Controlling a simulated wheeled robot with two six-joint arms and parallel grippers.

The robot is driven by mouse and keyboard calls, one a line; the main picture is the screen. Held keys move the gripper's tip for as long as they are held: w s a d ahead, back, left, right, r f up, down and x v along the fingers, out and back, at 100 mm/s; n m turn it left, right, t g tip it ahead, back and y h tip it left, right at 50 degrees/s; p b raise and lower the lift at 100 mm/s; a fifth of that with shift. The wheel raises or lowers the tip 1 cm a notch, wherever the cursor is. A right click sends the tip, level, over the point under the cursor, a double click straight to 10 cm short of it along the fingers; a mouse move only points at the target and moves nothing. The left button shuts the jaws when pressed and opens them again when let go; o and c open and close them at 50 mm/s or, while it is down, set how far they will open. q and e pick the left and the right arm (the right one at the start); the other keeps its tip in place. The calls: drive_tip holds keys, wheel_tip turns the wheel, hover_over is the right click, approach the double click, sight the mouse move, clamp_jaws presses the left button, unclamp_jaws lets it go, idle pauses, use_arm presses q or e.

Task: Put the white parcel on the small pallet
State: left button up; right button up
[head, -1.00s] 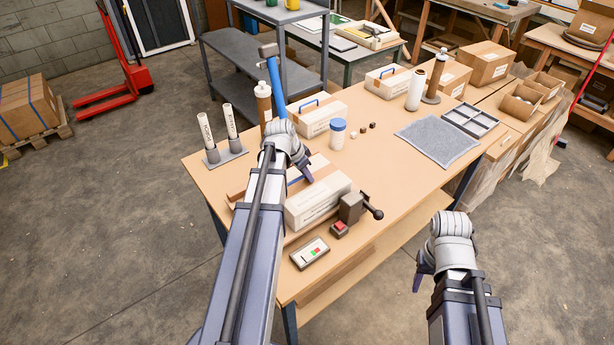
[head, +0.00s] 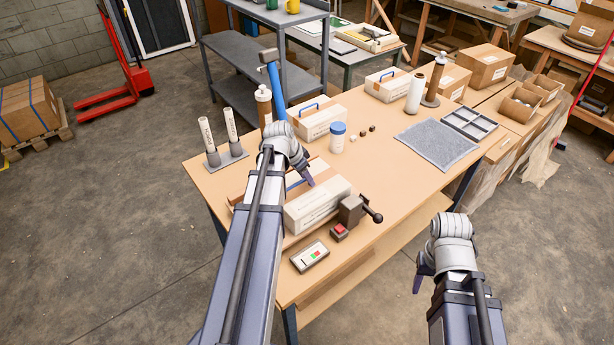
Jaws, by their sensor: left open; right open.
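A long white box with printed text (head: 317,206) lies near the front of the wooden table (head: 390,165); it may be the white parcel, but I cannot tell for sure. My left gripper (head: 308,178) is open and empty above the box's back edge; whether it touches the box is unclear. My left forearm hides part of the table and whatever lies behind it. My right gripper (head: 418,284) is open and empty off the table's front right side, over the floor. A wooden pallet (head: 45,143) under a strapped carton stands on the floor at far left; no small empty pallet shows clearly.
A hammer (head: 274,82) shows behind my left wrist. A vise-like tool (head: 350,215) and a button box (head: 310,256) stand beside the white box. A blue-lidded jar (head: 337,138) and two handled boxes (head: 318,122) (head: 386,84) stand farther back. A grey mat (head: 438,142) lies right.

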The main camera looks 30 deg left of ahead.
use_arm(q)
drive_tip(key=p+v, duration=0.9)
drive_tip(key=v, duration=0.1)
drive_tip(key=shift+r, duration=0.4)
drive_tip(key=shift+s, duration=0.1)
drive_tip(key=s+d+g+y, duration=0.1)
drive_tip(key=s+d, duration=0.3)
drive_tip(key=d, duration=0.6)
drive_tip(key=s+d+f+g+y, duration=0.1)
drive_tip(key=s+d, duration=0.3)
drive_tip(key=d, duration=0.7)
drive_tip(key=s+d+g+y, duration=0.1)
drive_tip(key=s+d, duration=0.3)
drive_tip(key=d, duration=0.7)
drive_tip(key=shift+s+f+n+g, duration=0.2)
drive_tip(key=shift+f+n+g, duration=0.15)
drive_tip(key=shift+g, duration=0.35)
